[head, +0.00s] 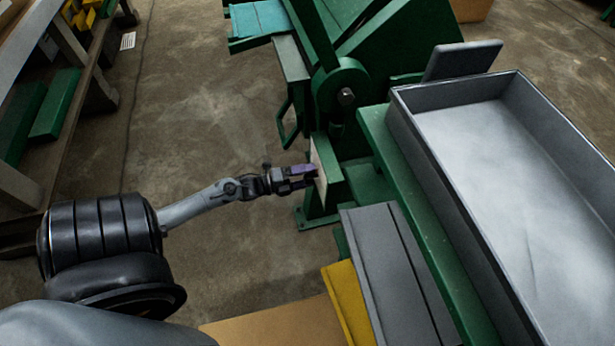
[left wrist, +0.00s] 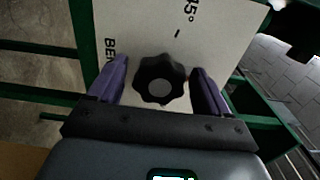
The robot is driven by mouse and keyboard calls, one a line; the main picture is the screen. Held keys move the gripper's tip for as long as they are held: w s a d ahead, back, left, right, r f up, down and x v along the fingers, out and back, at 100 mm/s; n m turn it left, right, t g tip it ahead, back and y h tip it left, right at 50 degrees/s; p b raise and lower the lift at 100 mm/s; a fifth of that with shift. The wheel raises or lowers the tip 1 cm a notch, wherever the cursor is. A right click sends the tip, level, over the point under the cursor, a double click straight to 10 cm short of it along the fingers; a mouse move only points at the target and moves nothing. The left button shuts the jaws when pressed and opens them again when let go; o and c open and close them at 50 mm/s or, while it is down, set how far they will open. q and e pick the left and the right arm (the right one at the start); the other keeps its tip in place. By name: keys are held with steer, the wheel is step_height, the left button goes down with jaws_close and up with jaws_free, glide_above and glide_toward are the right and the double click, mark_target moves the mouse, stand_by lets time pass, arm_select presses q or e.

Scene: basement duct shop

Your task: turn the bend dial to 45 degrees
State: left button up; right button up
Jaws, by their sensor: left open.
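The bend dial (left wrist: 160,82) is a black lobed knob with a grey centre cap, on a cream plate (left wrist: 215,28) printed with "45°", a short tick mark and part of a word beginning "BEN". I cannot make out a pointer on the knob. My left gripper (left wrist: 159,73) is open, with one purple finger on each side of the knob. Gaps show between the fingers and the knob. In the head view, my left gripper (head: 303,172) reaches the plate (head: 319,174) on the green machine, and the knob is hidden there. My right gripper is not in view.
The green machine (head: 395,40) stands ahead, with a grey metal tray (head: 415,125) on its right. Grey sheets (head: 385,260) and a yellow piece (head: 346,297) lie below it. A bench with green parts (head: 55,105) is at the left. Concrete floor between is clear.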

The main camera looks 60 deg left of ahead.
arm_select(q)
steer(key=shift+w+d, duration=0.1)
steer(key=shift+w, duration=0.15)
steer(key=shift+c, duration=0.3)
steer(key=c, duration=1)
steer(key=shift+o, duration=0.2)
